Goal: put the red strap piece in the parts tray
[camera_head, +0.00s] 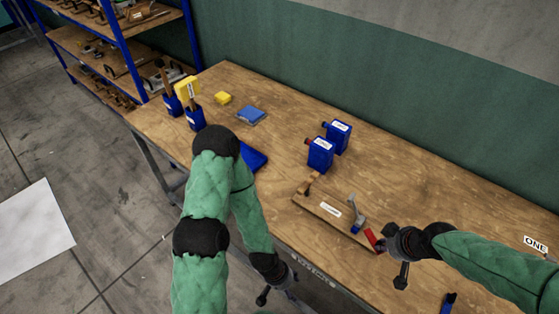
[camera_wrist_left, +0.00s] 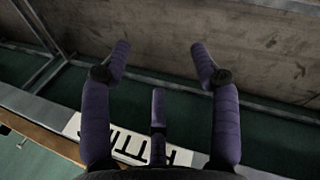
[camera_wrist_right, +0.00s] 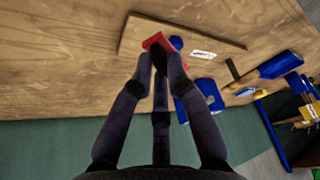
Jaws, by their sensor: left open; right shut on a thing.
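The red strap piece (camera_head: 371,237) is at the right end of a labelled wooden board in the head view. My right gripper (camera_head: 388,245) is shut on it. The right wrist view shows the red piece (camera_wrist_right: 157,40) at the closed fingertips, over the board's edge; whether it touches the board is unclear. A blue tray-like thing (camera_head: 254,158), perhaps the parts tray, lies near the bench's front edge, partly hidden by my left arm. My left gripper (camera_head: 277,287) is open and empty in front of the bench edge, low down; its spread fingers (camera_wrist_left: 160,65) show in the left wrist view.
The wooden board (camera_head: 318,207) carries a grey lever (camera_head: 355,212). Two blue bottles (camera_head: 320,153) stand behind it. The mid-back bench (camera_head: 420,185) is clear.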

